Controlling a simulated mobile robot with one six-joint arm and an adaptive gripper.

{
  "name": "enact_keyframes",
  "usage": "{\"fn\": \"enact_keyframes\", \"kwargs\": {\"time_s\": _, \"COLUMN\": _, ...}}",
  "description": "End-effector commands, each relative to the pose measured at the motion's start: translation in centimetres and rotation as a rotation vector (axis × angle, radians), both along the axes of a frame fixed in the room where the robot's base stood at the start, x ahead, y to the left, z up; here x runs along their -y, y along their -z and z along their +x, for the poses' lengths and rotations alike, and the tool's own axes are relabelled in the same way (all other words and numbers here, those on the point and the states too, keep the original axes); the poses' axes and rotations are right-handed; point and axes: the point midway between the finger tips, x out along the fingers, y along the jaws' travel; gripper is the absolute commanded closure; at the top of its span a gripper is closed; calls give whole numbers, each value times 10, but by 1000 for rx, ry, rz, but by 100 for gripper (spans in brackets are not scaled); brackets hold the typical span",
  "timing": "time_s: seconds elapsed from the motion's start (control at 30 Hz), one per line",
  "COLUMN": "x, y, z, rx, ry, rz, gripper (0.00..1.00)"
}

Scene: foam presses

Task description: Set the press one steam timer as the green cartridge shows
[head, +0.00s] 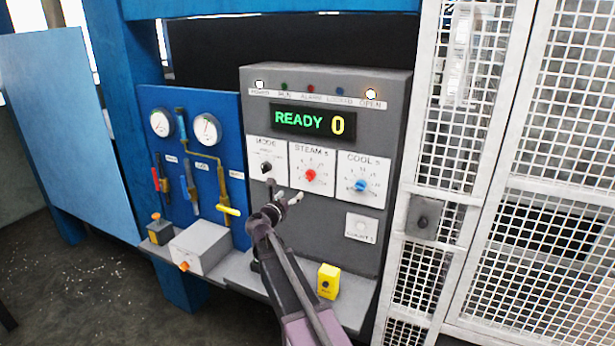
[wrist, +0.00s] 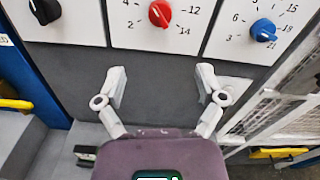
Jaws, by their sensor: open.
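The STEAM dial has a red knob (head: 311,175) on a white plate in the middle of the grey press panel (head: 255,215). The red knob is also at the top of the wrist view (wrist: 159,13), with 2, 4, 12 and 14 readable around it. Its pointer seems to lean to the lower right, near 14, but I cannot tell exactly. My gripper (head: 288,198) is open and empty in front of the panel, below the STEAM dial. In the wrist view its fingers (wrist: 160,80) are spread apart below the knob, not touching it. I cannot identify a green cartridge in either view.
The MODE knob (head: 266,167) and blue COOL knob (head: 360,185) flank STEAM. The display (head: 314,122) reads READY 0. A yellow block (head: 328,282) and a grey box (head: 200,248) sit on the ledge. A white mesh guard (head: 520,200) stands at right, gauges and valves at left.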

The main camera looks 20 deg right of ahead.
Motion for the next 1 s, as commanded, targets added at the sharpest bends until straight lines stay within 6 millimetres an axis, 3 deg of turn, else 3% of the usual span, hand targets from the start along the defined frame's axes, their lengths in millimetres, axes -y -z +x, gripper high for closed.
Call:
{"fn": "enact_keyframes", "kwargs": {"time_s": 0.47, "x": 9, "y": 0, "z": 10, "rx": 1, "ry": 2, "rz": 3, "gripper": 12}}
{"fn": "enact_keyframes", "kwargs": {"time_s": 1.0, "x": 63, "y": 0, "z": 65, "rx": 1, "ry": 3, "rz": 3, "gripper": 12}}
